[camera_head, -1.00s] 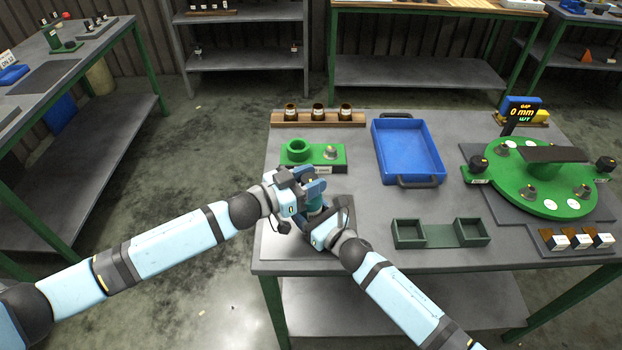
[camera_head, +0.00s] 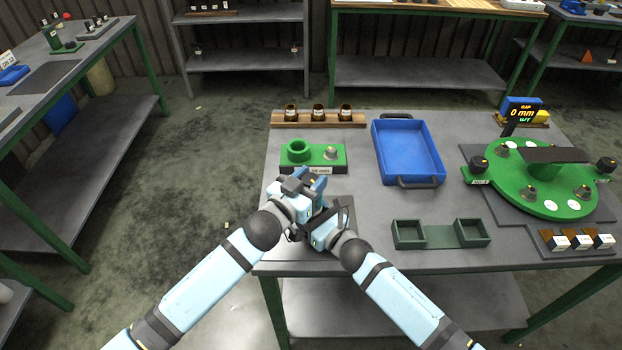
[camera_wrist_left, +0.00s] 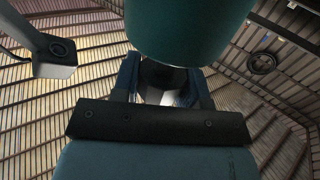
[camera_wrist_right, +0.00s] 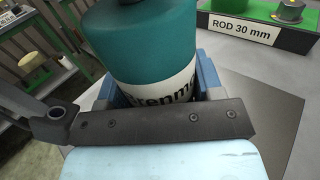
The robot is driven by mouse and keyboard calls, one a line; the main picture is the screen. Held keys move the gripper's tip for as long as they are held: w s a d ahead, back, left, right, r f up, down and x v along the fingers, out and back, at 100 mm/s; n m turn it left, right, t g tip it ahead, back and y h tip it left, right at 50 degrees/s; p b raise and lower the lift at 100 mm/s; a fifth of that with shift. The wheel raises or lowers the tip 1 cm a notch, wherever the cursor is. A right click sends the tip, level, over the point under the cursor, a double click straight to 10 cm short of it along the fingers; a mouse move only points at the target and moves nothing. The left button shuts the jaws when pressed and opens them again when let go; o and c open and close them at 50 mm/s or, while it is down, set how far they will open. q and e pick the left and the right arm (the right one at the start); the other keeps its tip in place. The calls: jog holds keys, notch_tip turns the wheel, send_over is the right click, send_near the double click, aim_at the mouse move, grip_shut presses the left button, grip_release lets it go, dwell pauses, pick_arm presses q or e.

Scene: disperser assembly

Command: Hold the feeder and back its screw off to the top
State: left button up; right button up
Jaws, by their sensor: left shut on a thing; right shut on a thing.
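The feeder is a teal cylinder (camera_wrist_right: 145,45) with a white lettered label in the right wrist view. My right gripper (camera_wrist_right: 160,88) is shut around its labelled body; in the head view the right gripper (camera_head: 322,226) is low over the grey mat. My left gripper (camera_head: 312,190) is close above it, at the feeder's upper end. In the left wrist view, the left fingers (camera_wrist_left: 163,85) are shut on a dark and pale piece, the feeder's screw, beside the teal body (camera_wrist_left: 185,25). The grippers hide most of the feeder in the head view; the screw's height cannot be read.
A green block (camera_head: 325,157) marked ROD 30 mm stands just behind the grippers. A blue tray (camera_head: 408,150), a rack of brown bottles (camera_head: 318,120), green bins (camera_head: 440,236) and a green round station (camera_head: 545,180) share the table. The grey mat (camera_head: 290,247) lies under the hands.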

pick_arm(q)
jog(key=shift+r, duration=0.1)
jog(key=o, duration=0.9)
jog(key=shift+o, duration=0.2)
jog(key=v, duration=1.2)
